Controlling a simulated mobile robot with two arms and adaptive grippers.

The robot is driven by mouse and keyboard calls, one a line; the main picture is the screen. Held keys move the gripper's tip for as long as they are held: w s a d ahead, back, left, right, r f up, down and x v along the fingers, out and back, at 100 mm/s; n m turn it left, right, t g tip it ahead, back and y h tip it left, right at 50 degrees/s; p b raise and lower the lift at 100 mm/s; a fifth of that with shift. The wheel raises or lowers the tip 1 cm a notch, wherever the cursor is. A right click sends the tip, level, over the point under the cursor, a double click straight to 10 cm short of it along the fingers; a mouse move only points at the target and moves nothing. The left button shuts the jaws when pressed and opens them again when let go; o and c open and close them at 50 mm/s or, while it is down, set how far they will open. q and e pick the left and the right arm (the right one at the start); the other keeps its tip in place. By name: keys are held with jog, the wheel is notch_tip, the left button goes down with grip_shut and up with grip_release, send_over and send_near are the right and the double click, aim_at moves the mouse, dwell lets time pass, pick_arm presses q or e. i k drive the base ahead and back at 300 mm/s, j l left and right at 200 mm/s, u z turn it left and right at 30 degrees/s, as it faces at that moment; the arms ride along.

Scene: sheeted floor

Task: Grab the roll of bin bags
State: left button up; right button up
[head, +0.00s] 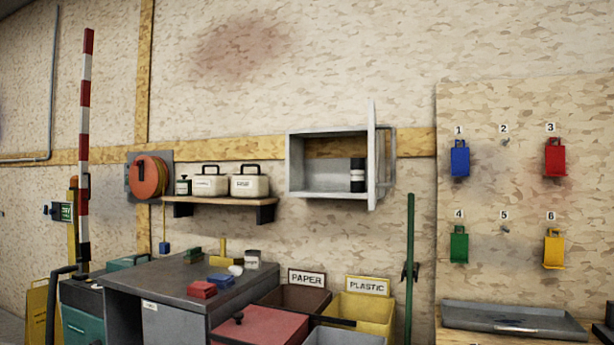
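A black cylinder with a white label band (357,175) stands upright inside an open grey wall cabinet (297,165), toward its right side. It may be the roll of bin bags, but its label is too small to read. The cabinet door (373,155) is swung open toward me at the right side, close to the cylinder. Neither of my grippers shows in the head view.
A wall shelf (220,201) with two white lidded boxes is left of the cabinet. Below stand a grey desk (150,275) with small items, a red-lidded bin (262,328) and bins marked PAPER (295,298) and PLASTIC (365,308). A green pole (409,260) stands right of them.

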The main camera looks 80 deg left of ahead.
aim_at(357, 164)
jog(key=u, duration=2.45)
